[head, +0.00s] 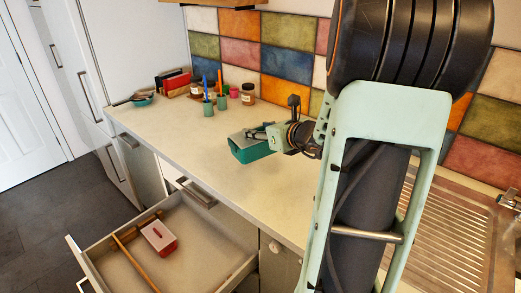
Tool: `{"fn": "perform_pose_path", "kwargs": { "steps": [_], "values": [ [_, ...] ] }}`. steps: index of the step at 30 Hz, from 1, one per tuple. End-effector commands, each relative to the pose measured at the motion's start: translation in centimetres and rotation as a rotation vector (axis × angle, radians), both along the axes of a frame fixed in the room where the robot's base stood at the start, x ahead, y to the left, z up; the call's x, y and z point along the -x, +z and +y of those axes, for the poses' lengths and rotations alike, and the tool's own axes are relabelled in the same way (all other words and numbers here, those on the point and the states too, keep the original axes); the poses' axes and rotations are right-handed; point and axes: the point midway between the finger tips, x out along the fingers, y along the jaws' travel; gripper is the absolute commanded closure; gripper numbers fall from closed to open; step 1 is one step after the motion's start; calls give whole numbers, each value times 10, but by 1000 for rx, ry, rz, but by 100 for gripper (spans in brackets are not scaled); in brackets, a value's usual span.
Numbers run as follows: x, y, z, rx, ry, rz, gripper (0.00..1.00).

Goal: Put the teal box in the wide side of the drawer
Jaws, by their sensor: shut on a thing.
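The teal box (252,154), with a greyish top, is at the middle of the counter, held in my gripper (259,133). My gripper is shut on its upper part from the right. I cannot tell whether the box touches the counter or is just above it. The drawer (222,278) is pulled open at the lower left, below the counter edge. A wooden divider (134,264) splits it into a narrow left side and a wide right side. A red box with a pale pink lid (159,237) lies in the wide side, near the divider.
The counter (190,150) is clear between the teal box and its front edge. Behind stand teal cups (208,107) with blue and orange items, a brown jar (248,94), red books (176,82) and a small teal bowl (143,99). A sink drainer (440,240) is at right.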

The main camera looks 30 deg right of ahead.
Motion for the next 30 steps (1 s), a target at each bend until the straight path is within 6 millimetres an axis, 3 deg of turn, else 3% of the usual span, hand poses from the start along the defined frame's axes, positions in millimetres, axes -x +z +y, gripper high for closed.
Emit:
{"fn": "perform_pose_path", "kwargs": {
  "steps": [3, 9, 23, 30],
  "values": [
    [3, 12, -17, 2, -71, -3, 96],
    [0, 17, -30, 0, -116, 1, 96],
    [-69, -17, -63, -3, -115, 2, 96],
    [-98, -50, -76, -2, -113, 2, 96]
  ]
}}
